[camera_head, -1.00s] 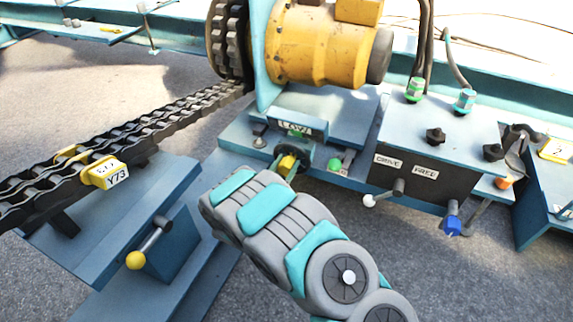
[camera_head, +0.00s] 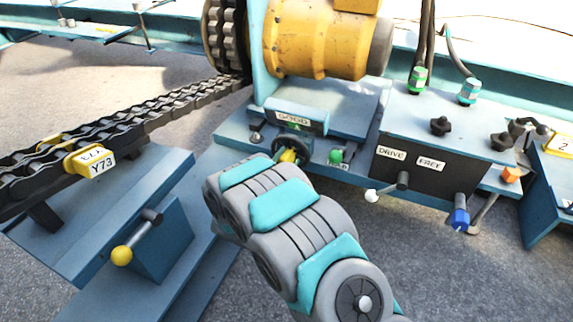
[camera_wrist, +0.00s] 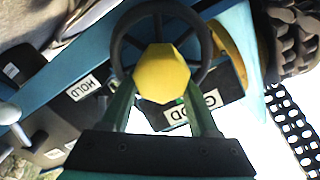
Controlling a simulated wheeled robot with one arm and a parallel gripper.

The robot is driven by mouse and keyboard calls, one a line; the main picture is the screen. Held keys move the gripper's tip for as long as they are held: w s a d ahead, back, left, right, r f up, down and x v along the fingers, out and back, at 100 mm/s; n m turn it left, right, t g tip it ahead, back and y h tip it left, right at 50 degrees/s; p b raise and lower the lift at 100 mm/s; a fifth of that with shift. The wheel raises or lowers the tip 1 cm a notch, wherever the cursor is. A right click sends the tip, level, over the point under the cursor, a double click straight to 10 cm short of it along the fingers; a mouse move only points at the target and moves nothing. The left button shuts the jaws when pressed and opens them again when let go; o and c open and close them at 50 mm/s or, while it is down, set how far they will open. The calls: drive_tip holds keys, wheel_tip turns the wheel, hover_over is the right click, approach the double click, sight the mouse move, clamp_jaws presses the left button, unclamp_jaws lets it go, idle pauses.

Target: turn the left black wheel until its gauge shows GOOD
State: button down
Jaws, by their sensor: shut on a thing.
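The left black wheel (camera_head: 296,136) sits below its gauge (camera_head: 292,118) under the yellow motor. The gauge plate reads GOOD. My gripper (camera_wrist: 161,88) is shut on that hub, with one green finger on each side. In the wrist view the gauge (camera_wrist: 182,114) is partly covered by a finger, and its word is partly hidden. In the head view my arm hides most of the gripper.
Right of the wheel are a green knob (camera_head: 336,156) and a box with DRIVE (camera_head: 391,153) and FREE labels and a white-tipped lever (camera_head: 373,196). A heavy chain (camera_head: 140,115) and a yellow-knobbed lever (camera_head: 122,256) are at left.

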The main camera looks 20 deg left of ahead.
drive_tip(key=shift+d+f+m+b, duration=0.1)
drive_tip(key=shift+f+m+b, duration=0.15)
drive_tip(key=shift+m+b, duration=0.25)
drive_tip(key=shift+c, duration=0.7)
unclamp_jaws()
drive_tip(key=shift+r, duration=0.1)
drive_tip(key=shift+s, duration=0.1)
drive_tip(key=s, duration=0.7)
drive_tip(key=shift+s+a, duration=0.3)
drive_tip(key=shift+a, duration=0.05)
idle(0.5)
